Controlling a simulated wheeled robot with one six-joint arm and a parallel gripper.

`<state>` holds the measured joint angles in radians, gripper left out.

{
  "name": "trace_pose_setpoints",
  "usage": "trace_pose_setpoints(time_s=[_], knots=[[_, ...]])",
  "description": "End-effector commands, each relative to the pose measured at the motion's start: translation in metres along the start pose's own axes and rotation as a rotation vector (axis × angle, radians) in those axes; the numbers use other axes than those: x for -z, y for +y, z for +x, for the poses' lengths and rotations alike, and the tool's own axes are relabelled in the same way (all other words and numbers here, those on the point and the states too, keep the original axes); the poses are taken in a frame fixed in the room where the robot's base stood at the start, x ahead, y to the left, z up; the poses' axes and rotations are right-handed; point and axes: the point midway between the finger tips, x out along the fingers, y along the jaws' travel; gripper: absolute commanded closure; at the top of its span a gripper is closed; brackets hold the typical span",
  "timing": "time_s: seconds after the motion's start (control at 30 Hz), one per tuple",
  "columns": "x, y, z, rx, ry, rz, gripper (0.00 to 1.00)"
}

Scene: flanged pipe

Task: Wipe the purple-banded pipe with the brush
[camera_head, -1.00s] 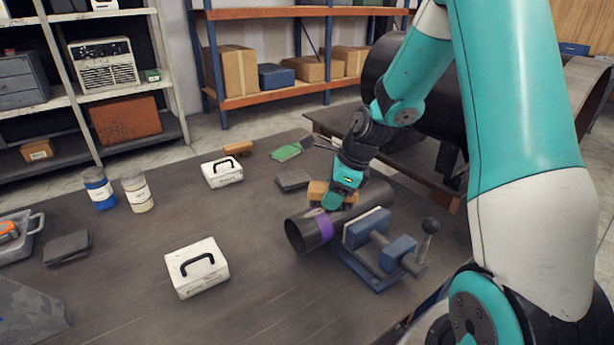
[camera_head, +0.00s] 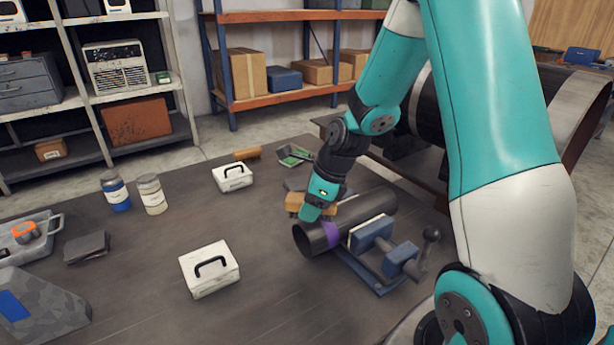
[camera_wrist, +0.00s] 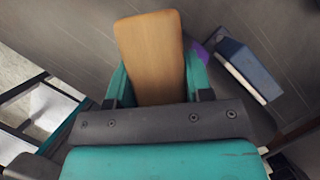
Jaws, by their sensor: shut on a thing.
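The dark grey pipe (camera_head: 365,206) with a purple band (camera_head: 332,233) near its open end lies in a blue vise on the table. In the wrist view a bit of the purple band (camera_wrist: 199,53) shows beside the vise jaw. My gripper (camera_head: 314,207) is shut on the brush, whose wooden block (camera_head: 296,203) shows at the pipe's far left side. In the wrist view the wooden block (camera_wrist: 152,55) sits between my teal fingers. The bristles are hidden. I cannot tell whether the brush touches the pipe.
The blue vise (camera_head: 371,233) with a ball-ended handle stands at the pipe's near side. White boxes with black handles (camera_head: 209,270) (camera_head: 233,177), two jars (camera_head: 152,194) and a green-lined tray (camera_head: 293,155) are on the table (camera_head: 150,290). The table between the near box and the pipe is clear.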

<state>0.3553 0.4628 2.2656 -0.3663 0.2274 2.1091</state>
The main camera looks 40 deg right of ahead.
Motion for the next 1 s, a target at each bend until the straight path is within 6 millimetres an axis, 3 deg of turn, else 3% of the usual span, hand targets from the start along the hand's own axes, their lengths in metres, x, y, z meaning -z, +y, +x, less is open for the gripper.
trace_pose_setpoints(time_s=[0.6, 1.0], knots=[[-0.018, -0.002, -0.054, 0.0, 0.001, 0.006, 0.76], [-0.018, -0.002, -0.056, 0.0, 0.001, 0.007, 0.76]])
